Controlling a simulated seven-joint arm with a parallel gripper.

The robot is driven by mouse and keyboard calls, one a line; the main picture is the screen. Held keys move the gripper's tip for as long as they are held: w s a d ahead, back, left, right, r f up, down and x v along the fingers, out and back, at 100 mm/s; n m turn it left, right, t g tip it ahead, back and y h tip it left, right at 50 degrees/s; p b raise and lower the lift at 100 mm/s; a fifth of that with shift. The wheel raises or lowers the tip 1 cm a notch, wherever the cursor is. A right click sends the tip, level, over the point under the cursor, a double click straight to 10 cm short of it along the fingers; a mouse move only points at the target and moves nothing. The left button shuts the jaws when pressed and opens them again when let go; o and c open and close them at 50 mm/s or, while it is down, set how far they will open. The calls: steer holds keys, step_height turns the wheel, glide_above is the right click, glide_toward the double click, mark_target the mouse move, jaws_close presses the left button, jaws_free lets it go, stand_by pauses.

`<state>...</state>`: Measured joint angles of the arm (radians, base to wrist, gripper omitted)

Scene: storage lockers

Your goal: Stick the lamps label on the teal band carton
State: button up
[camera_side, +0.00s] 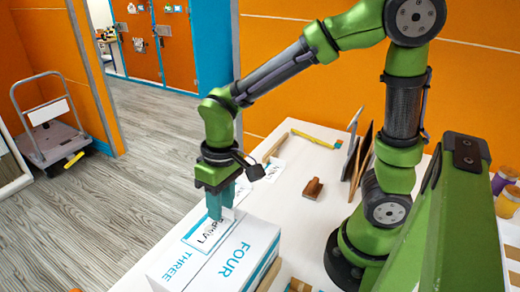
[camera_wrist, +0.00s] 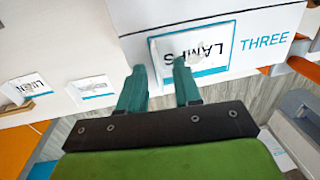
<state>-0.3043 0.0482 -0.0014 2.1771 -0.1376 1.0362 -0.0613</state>
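The lamps label (camera_side: 208,232) lies on top of a white carton (camera_side: 244,258), inside a blue-outlined rectangle, beside the printed word THREE. The label also shows in the wrist view (camera_wrist: 200,50), appearing flat, with a pale raised end near my fingers. The carton's front face reads FOUR in teal letters. My gripper (camera_side: 226,212) points down at the label's end. In the wrist view its two teal fingers (camera_wrist: 160,72) stand apart, with the pale raised end between them. Contact between fingers and label is hard to make out.
Two more labels lie on the white table, one reading LINEN (camera_wrist: 31,84) and one hard to read (camera_wrist: 92,88). A brown wooden stamp-like block (camera_side: 313,188), a yellow strip (camera_side: 312,138) and upright panels (camera_side: 358,155) stand further back. A trolley (camera_side: 52,130) is on the floor.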

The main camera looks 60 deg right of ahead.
step_height(320, 180, up, 16)
steer(key=d+r, duration=0.1)
steer(key=d, duration=0.1)
steer(key=s+d+f+m+t, duration=0.4)
steer(key=s+d+f+t, duration=0.1)
steer(key=d+t, duration=0.1)
steer(key=shift+s+f+t+y, duration=0.2)
steer(key=shift+s+t+y, duration=0.15)
steer(key=shift+t, duration=0.25)
stand_by(0.3)
